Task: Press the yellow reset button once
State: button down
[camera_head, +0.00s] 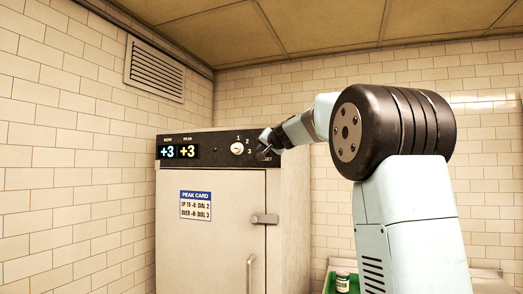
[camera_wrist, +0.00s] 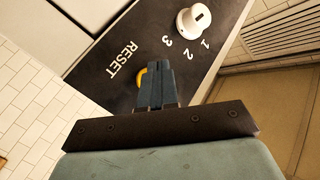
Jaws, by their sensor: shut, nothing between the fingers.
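The yellow reset button (camera_wrist: 141,77) shows only as a yellow curved edge beside the RESET label in the wrist view. My gripper (camera_wrist: 155,68) is shut and empty, and its fingers cover most of the button. I cannot tell whether the fingertips touch it. In the head view my gripper (camera_head: 265,150) is at the right end of the dark control panel (camera_head: 213,150) on the cabinet, and the button is hidden there.
A white dial (camera_head: 237,148) with numbers 1 to 3 sits left of my gripper. Two displays read +3 (camera_head: 177,152). A blue and white peak card (camera_head: 195,205) is on the cabinet door (camera_head: 228,245). A jar (camera_head: 342,282) stands in a green tray (camera_head: 330,284) at the lower right.

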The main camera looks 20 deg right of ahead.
jog(key=shift+s, duration=0.1)
jog(key=s+a, duration=0.1)
jog(key=s, duration=0.1)
jog(key=s+a, duration=0.2)
dwell(0.4)
dwell(0.7)
jog(key=s+f+n+g+h, duration=0.1)
jog(key=s+f+n+g, duration=0.1)
jog(key=s+f, duration=0.9)
jog(key=s+f+n+g, duration=0.1)
jog(key=s+f+g, duration=0.4)
jog(key=s+f, duration=0.7)
jog(key=s+f+n+g+h, duration=0.1)
jog(key=s+f, duration=1)
jog(key=s, duration=1.2)
jog(key=n+g, duration=0.1)
jog(key=g, duration=0.1)
jog(key=shift+s+a+f+n+g+h, duration=0.15)
jog(key=shift+a+f+n+g+h, duration=0.05)
jog(key=shift+a+n+g+h, duration=0.1)
